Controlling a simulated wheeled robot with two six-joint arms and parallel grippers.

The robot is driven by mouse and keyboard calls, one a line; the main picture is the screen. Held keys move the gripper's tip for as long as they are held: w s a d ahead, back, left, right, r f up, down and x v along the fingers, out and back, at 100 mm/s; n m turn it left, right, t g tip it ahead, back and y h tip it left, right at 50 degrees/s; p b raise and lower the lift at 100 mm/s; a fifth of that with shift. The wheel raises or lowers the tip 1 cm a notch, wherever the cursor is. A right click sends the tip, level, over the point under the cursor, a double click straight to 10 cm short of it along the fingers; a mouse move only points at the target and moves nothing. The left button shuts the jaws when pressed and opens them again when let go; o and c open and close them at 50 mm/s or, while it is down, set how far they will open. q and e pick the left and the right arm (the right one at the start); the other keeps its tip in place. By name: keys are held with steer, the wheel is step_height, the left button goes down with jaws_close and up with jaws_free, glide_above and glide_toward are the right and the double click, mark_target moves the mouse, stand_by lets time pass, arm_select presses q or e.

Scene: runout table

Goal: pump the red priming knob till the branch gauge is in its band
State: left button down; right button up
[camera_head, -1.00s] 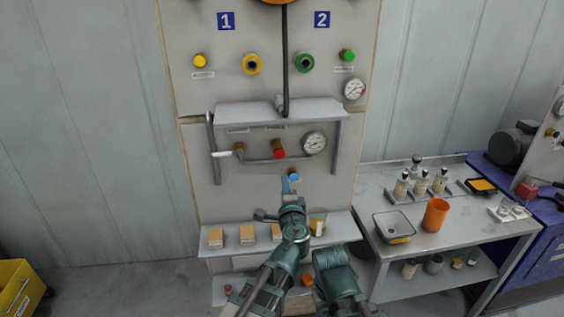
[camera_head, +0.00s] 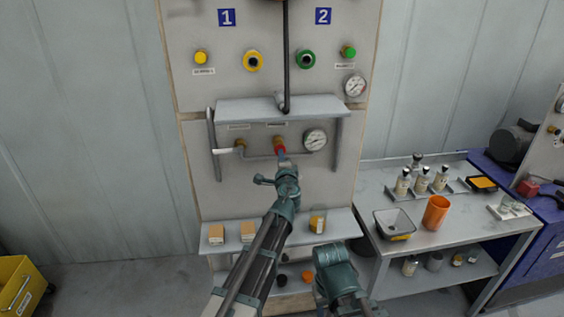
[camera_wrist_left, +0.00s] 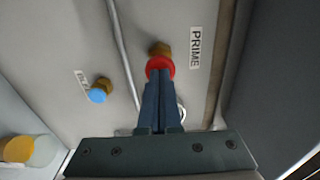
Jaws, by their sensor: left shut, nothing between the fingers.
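The red priming knob (camera_wrist_left: 160,66) sits on a brass stem beside a "PRIME" label in the left wrist view. In the head view the red knob (camera_head: 279,149) is partly hidden behind my left gripper (camera_head: 282,158). My left gripper, also in the wrist view (camera_wrist_left: 161,74), is shut and empty, its fingertips at the front of the knob; I cannot tell if they touch. The branch gauge (camera_head: 315,139) is a white dial right of the knob, its reading too small to tell. My right arm shows at the bottom, its fingers not visible.
A shelf (camera_head: 280,108) overhangs the knob. A blue knob (camera_wrist_left: 98,95) is near the red one. A lower shelf (camera_head: 275,241) holds small boxes and a jar. A side table (camera_head: 440,237) stands at right.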

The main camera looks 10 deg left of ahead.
arm_select(q)
steer(key=shift+w, duration=0.15)
steer(key=x, duration=0.3)
steer(key=shift+a, duration=0.1)
steer(key=shift+r, duration=0.1)
steer(key=shift+s, duration=0.25)
steer(key=v, duration=1.4)
stand_by(0.7)
steer(key=v, duration=0.2)
steer(key=shift+s, duration=0.4)
